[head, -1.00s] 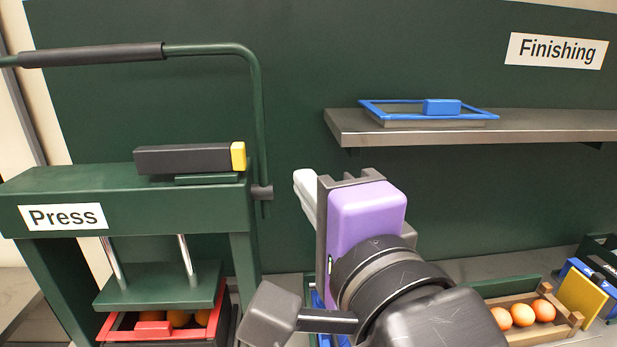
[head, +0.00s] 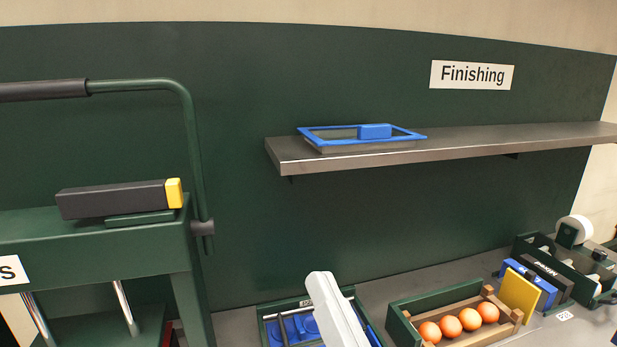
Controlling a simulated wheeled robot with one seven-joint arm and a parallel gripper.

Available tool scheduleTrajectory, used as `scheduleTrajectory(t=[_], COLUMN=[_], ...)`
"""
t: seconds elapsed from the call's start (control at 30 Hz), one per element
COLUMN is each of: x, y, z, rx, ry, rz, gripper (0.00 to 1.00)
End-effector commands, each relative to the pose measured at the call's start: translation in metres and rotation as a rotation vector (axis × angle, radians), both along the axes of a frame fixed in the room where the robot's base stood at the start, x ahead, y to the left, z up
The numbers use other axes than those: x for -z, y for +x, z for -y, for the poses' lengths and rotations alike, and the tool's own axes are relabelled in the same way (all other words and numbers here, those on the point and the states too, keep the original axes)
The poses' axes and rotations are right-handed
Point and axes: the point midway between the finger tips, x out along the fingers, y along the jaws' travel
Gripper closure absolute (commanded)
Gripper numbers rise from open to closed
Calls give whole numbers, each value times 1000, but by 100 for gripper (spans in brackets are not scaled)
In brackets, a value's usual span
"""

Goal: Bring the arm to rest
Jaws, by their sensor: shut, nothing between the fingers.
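My gripper (head: 322,284) shows at the bottom middle of the head view as a pale, narrow shape pointing up. Its fingers are together with nothing visible between them. It stands in front of a green tray with blue parts (head: 290,326) and hides part of it. I cannot tell its height above the tray. The rest of my arm is below the picture.
A green press (head: 95,240) with a dark handle stands at the left. A grey shelf (head: 450,147) holds a blue-rimmed frame (head: 330,141). A crate (head: 410,333) of oranges (head: 450,326), a yellow block (head: 518,296) and a green bin (head: 555,285) stand at the right.

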Motion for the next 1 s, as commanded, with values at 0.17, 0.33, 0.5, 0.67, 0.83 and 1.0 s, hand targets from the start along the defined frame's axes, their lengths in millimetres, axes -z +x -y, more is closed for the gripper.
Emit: scheduleTrajectory(t=[0.17, 0.33, 0.5, 0.67, 0.83, 1.0], x=[58, 106, 149, 186, 222, 257], y=[-23, -53, -91, -133, -182, -233], z=[36, 68, 99, 126, 150, 167], rx=[104, 188, 259, 312, 352, 373], ry=[-158, -290, -404, -490, -554, -580], rz=[15, 7, -33, -105, -225, -394], gripper=[100, 100, 100, 100, 100, 100])
